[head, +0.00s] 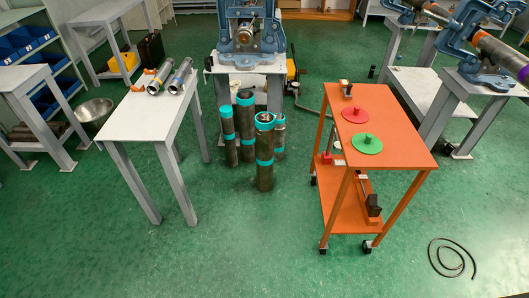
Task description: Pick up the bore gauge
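No item is clearly recognisable as the bore gauge at this size. An orange cart (408,150) at right centre carries a green disc with an upright knob (367,144) and a red disc with an upright knob (356,115) on its top. A small pale and dark item (346,89) stands at the cart's far left corner. On the lower shelf are a dark block-like item (374,205) and a thin upright rod on a red base (328,156), partly hidden by the cart top and legs. Neither of my grippers shows in the head view.
A white table (146,118) at left holds two metal cylinders. Several dark pipes with teal bands (264,165) stand on the floor between table and cart. Blue vises stand on benches at back centre and right. A black hose loop (452,258) lies on the green floor, front right.

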